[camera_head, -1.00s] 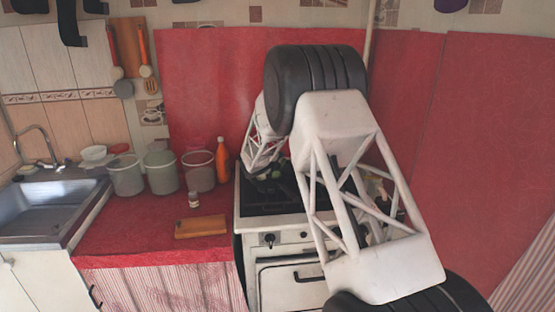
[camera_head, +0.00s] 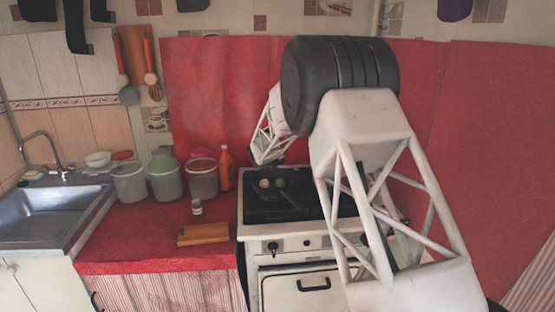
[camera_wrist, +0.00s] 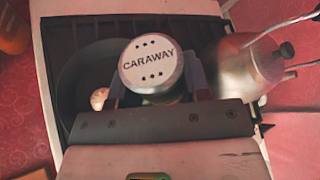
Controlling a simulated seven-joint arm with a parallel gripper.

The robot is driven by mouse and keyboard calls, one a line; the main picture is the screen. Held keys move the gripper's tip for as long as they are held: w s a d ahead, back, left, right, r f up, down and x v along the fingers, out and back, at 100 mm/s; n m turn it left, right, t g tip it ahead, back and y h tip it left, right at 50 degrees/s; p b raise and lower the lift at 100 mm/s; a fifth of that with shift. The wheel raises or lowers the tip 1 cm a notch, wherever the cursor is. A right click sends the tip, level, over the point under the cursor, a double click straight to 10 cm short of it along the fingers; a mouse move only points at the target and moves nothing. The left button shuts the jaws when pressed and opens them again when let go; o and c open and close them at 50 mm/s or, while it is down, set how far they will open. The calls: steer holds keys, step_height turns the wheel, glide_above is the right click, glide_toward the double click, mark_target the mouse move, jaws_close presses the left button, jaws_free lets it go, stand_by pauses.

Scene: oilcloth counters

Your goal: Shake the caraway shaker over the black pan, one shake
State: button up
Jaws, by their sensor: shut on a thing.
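The caraway shaker (camera_wrist: 152,68) fills the middle of the wrist view. Its pale, holed lid, lettered CARAWAY, faces the camera. My gripper (camera_wrist: 157,88) is shut on it, with one finger on each side. The lid hides most of the shaker's body. The black pan (camera_wrist: 75,80) lies on the stove below and to the left of the shaker in the wrist view, partly covered by shaker and gripper. A small pale round item shows in it.
A metal kettle (camera_wrist: 243,68) stands close on the right in the wrist view. On the red counter are a small white-lidded jar (camera_head: 197,207), a wooden board (camera_head: 203,234), an orange bottle (camera_head: 225,168) and several buckets. The sink (camera_head: 45,215) is at far left.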

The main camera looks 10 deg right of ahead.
steer(key=shift+r, duration=0.1)
stand_by(0.3)
steer(key=shift+r+m+t+y, duration=0.4)
steer(key=shift+r+m+y, duration=0.3)
steer(key=shift+m, duration=0.2)
steer(key=shift+r+m+t+y, duration=0.4)
steer(key=shift+r+m+y, duration=0.35)
steer(key=shift+m, duration=0.25)
